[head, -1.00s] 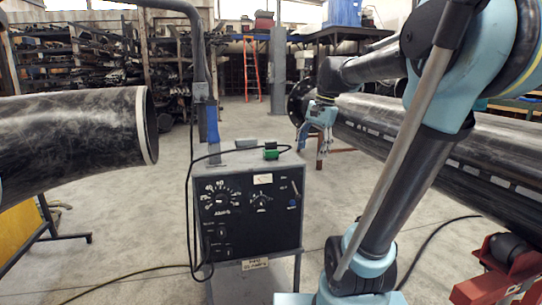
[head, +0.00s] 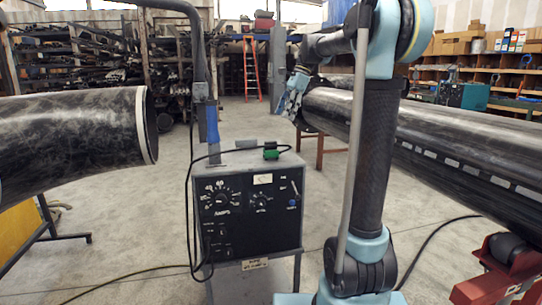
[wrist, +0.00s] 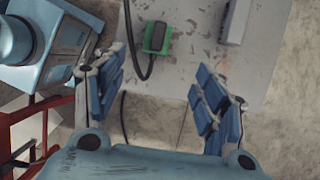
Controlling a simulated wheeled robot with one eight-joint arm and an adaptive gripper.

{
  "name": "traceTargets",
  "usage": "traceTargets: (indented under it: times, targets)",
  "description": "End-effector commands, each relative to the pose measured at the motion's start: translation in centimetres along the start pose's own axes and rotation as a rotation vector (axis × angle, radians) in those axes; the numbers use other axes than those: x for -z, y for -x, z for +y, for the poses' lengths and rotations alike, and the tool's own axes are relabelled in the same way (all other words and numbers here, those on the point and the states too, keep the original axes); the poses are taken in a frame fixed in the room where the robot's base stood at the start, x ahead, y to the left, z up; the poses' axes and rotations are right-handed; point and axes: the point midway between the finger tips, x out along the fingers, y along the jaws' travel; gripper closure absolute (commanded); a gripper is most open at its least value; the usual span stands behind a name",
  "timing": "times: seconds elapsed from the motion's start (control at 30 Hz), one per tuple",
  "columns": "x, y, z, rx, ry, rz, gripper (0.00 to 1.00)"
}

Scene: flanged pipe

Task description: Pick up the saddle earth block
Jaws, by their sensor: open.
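A small green block with a dark top (head: 270,151), which looks like the saddle earth block, sits on top of the grey welding machine (head: 212,166), towards its right side. A black cable lies beside it. In the wrist view the green block (wrist: 156,38) lies beyond the fingertips, between the lines of the two fingers and a little left of centre. My gripper (wrist: 163,80) is open and empty, its blue-padded fingers wide apart. In the head view my gripper (head: 296,92) is high up, above and beyond the machine, near the right pipe's end.
A grey bar (wrist: 236,22) lies on the machine top right of the block. A black cable (wrist: 133,45) runs close along the block's left side. A large black pipe (head: 430,140) extends on the right; another pipe (head: 75,140) ends at the left. Concrete floor is open behind the machine.

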Motion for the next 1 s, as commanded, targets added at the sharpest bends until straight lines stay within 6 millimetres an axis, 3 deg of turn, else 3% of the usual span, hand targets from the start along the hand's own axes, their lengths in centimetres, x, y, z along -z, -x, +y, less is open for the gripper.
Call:
traceTargets:
  times: [0.4,0.77,1.0]
  targets:
    - [-0.1,-7.5,0.1,0.0,0.004,0.001,0.35]
    - [-0.2,-10.3,0.1,0.0,0.004,0.001,0.35]
    - [-0.7,-13.4,0.5,-0.001,0.004,0.001,0.35]
